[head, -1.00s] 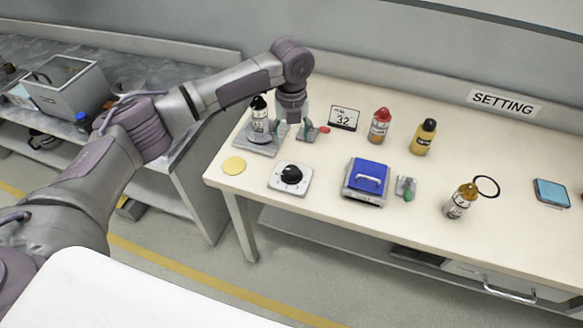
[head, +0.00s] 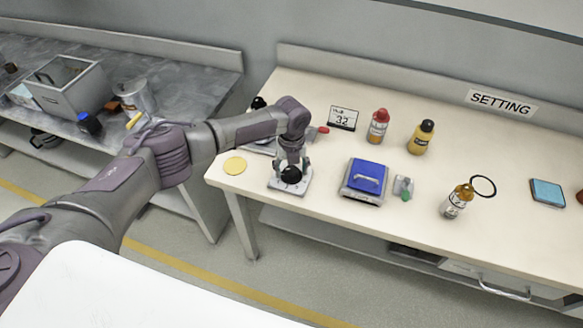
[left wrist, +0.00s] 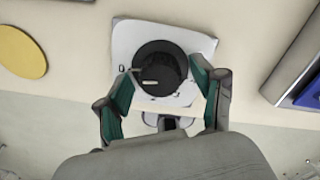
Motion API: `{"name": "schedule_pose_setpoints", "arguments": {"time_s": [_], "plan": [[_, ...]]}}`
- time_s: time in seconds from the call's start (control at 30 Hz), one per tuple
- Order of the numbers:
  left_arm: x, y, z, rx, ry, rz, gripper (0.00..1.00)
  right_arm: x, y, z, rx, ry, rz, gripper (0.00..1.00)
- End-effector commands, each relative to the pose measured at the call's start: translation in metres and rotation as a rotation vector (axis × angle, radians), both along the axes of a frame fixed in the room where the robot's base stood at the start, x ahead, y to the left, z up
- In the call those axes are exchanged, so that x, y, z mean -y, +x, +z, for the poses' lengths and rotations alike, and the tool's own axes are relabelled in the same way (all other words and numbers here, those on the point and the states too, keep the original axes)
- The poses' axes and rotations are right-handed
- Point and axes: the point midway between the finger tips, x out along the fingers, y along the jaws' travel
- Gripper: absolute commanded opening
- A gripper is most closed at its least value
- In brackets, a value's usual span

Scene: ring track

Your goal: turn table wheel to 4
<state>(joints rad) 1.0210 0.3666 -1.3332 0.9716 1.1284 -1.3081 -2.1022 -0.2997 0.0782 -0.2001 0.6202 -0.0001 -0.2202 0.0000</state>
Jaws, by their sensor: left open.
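The table wheel is a black round knob (head: 291,174) on a square light plate (head: 276,184), near the table's front left. In the left wrist view the knob (left wrist: 158,64) carries a pale pointer mark that points left. My left gripper (head: 290,168) is right above the knob, pointing down. In the left wrist view its two green-padded fingers (left wrist: 160,82) are spread, one on each side of the knob's near part; I cannot tell whether they touch it. The plate's scale numbers are mostly unreadable. My right gripper is not in view.
A yellow disc (head: 235,166) lies left of the plate. A blue-topped box (head: 367,178) with a handle stands to the right. Behind are a display card (head: 343,118), a red-capped bottle (head: 378,127) and a yellow bottle (head: 421,138). Table space between plate and blue box is free.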

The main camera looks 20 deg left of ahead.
Motion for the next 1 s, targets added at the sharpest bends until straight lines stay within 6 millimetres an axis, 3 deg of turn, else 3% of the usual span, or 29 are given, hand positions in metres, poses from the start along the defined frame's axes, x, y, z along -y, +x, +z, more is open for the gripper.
{"name": "schedule_pose_setpoints", "arguments": {"time_s": [0.13,0.47,0.77,1.0], "plan": [[0.0000,-0.0001,0.0000,0.000,0.000,0.000,0.65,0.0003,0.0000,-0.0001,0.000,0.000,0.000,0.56],[-0.0003,0.0000,0.0003,0.000,0.001,0.001,0.10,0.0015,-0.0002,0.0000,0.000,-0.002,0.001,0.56],[-0.0001,-0.0002,0.0008,-0.001,0.000,0.036,0.08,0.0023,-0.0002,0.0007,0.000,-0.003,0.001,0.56],[0.0000,0.0000,0.0011,0.000,-0.001,0.170,0.08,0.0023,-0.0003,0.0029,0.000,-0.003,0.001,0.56]]}}
